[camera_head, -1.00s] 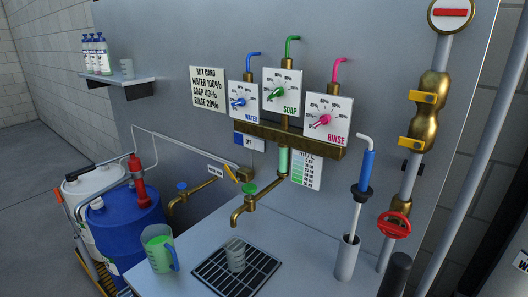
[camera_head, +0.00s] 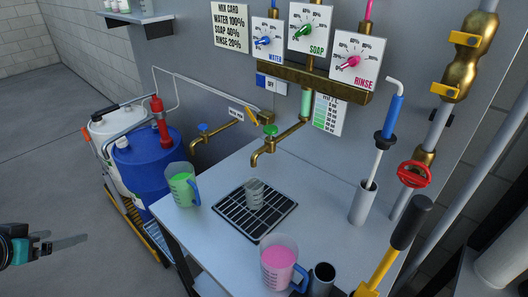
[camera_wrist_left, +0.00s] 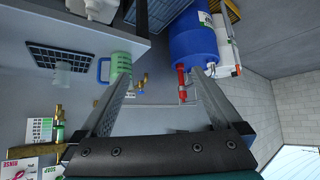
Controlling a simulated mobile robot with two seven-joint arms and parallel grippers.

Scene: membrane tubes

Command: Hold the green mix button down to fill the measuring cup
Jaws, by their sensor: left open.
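A small clear measuring cup (camera_head: 254,193) stands upright on the black drain grate (camera_head: 255,211), below and beside the brass spout (camera_head: 262,152). A green knob (camera_head: 270,130) sits on top of that spout; I cannot make out a label reading mix on any green button. My left gripper (camera_head: 62,244) is at the far left edge of the head view, open and empty, well away from the bench, cup and spout. In the left wrist view its two fingers (camera_wrist_left: 160,78) are spread, with nothing between them. My right gripper is not in view.
A jug of green liquid (camera_head: 182,186) stands at the bench's left edge, and a jug of pink liquid (camera_head: 280,262) at the front. A blue drum (camera_head: 148,165) stands left of the bench. Blue, green and pink dials (camera_head: 311,29) are on the wall. Floor near my left gripper is clear.

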